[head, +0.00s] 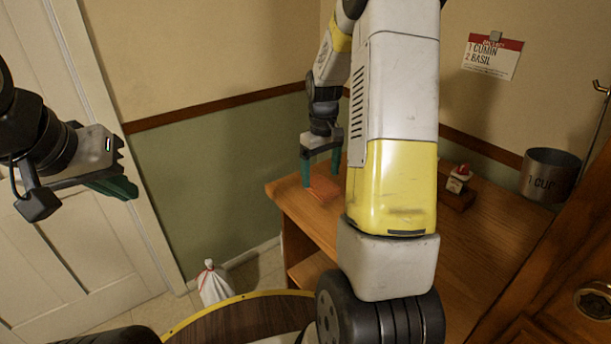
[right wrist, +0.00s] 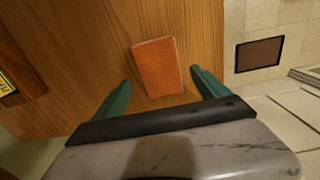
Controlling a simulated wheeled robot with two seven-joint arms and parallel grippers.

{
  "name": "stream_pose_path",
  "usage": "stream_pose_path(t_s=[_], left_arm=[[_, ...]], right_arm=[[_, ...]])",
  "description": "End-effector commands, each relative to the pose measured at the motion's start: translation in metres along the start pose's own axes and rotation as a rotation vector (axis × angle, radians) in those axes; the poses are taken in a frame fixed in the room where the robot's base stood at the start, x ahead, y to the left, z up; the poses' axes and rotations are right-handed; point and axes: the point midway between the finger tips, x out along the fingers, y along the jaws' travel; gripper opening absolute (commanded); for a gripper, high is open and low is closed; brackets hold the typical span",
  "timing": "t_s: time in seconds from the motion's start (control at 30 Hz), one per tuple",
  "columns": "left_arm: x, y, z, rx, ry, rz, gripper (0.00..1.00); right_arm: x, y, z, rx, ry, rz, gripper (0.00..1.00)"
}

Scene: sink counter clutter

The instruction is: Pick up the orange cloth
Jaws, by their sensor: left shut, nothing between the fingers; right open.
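The orange cloth (head: 324,188) is a small folded rectangle lying flat on the wooden counter near its far left corner. My right gripper (head: 320,181) is above it, pointing down, with green fingers open on either side. In the right wrist view the cloth (right wrist: 158,67) lies between and ahead of the open fingertips (right wrist: 160,82), with nothing held. I cannot tell whether the fingers touch the counter. My left gripper (head: 128,189) is shut and empty at the left, in front of the white door, far from the cloth.
The wooden counter (head: 473,240) holds a small block with a red-and-white item (head: 459,179) on the right. A metal cup (head: 549,174) is at the far right. A white tied bag (head: 214,286) stands on the floor. My right arm hides the counter's middle.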

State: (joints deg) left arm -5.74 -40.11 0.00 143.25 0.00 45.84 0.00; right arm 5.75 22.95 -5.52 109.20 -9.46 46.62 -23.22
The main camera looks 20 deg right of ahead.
Motion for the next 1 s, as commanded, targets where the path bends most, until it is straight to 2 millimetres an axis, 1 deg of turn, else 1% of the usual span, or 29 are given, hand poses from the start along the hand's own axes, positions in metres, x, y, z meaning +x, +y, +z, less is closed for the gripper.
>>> stream_pose_path(t_s=[0.03,0.1,0.2,0.47,0.5,0.57,0.7,0.8,1.0], left_arm=[[0.000,0.000,0.000,0.000,0.000,0.000,0.00],[0.000,0.000,0.000,0.000,0.000,0.000,0.00],[0.000,0.000,0.000,0.000,0.000,0.000,0.00],[0.000,0.000,0.000,0.000,0.000,0.000,0.00],[0.000,0.000,0.000,0.000,0.000,0.000,0.00],[0.000,0.000,0.000,0.000,0.000,0.000,0.00],[0.000,0.000,0.000,0.000,0.000,0.000,0.00],[0.000,0.000,0.000,0.000,0.000,0.000,0.00],[0.000,0.000,0.000,0.000,0.000,0.000,0.00]], right_arm=[[0.009,0.000,0.002,0.000,-0.005,-0.002,0.85],[0.019,0.000,0.001,0.000,-0.002,-0.001,0.85],[0.028,0.000,0.001,0.000,-0.002,-0.001,0.85],[0.030,0.000,0.001,0.000,0.000,0.000,0.85],[0.030,0.000,0.001,0.000,0.000,0.000,0.77],[0.030,0.000,0.001,0.000,0.000,0.000,0.65],[0.029,0.000,0.001,0.000,0.000,0.000,0.37],[0.029,0.000,0.001,0.000,0.000,0.000,0.19],[0.029,0.000,0.001,0.000,0.001,0.000,0.19]])
